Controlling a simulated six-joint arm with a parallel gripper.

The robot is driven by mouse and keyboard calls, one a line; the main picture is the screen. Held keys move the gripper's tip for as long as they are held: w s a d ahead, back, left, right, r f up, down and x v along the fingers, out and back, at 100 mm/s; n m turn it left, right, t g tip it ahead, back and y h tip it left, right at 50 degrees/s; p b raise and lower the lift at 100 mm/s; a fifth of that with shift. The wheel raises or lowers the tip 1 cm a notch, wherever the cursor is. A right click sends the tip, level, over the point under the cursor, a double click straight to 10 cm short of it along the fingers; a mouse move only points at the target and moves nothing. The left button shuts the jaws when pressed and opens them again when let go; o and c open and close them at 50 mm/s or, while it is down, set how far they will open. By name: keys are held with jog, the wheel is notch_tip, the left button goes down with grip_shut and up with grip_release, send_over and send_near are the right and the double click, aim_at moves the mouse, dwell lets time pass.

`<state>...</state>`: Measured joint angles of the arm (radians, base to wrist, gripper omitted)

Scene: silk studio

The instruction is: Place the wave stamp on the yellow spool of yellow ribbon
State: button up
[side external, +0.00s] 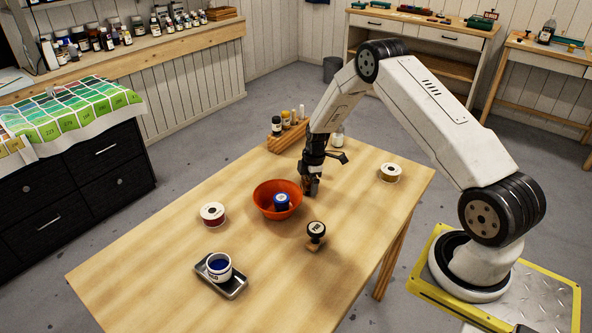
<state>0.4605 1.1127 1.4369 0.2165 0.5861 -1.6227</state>
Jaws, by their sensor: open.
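A stamp (316,236) with a dark handle and a lighter base stands on the table, right of and in front of the orange bowl. Any wave mark on it is too small to make out. A spool of yellowish ribbon (390,173) with white ends lies flat near the table's right edge. My gripper (311,188) is open and low over the table, just right of the bowl's rim, behind the stamp and left of the yellow spool. The fingertips are small and dark here, and I cannot tell whether anything is between them.
The orange bowl (262,206) holds a blue item (282,201). A white cup of blue (219,266) stands on a metal tray (236,287) in front. A wooden rack (284,142) with bottles is at the back edge.

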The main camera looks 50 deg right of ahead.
jog(key=c, duration=1.3)
jog(key=shift+o, duration=0.2)
jog(key=shift+r, duration=0.2)
jog(key=shift+r, duration=0.9)
jog(key=s+a+r, duration=0.2)
jog(key=s+r, duration=0.3)
jog(key=s, duration=0.1)
jog(key=s+a+r, duration=0.2)
jog(key=s+r, duration=0.3)
jog(key=s, duration=0.2)
jog(key=shift+a+r, duration=0.35)
jog(key=shift+r, duration=0.05)
jog(key=shift+s, duration=0.1)
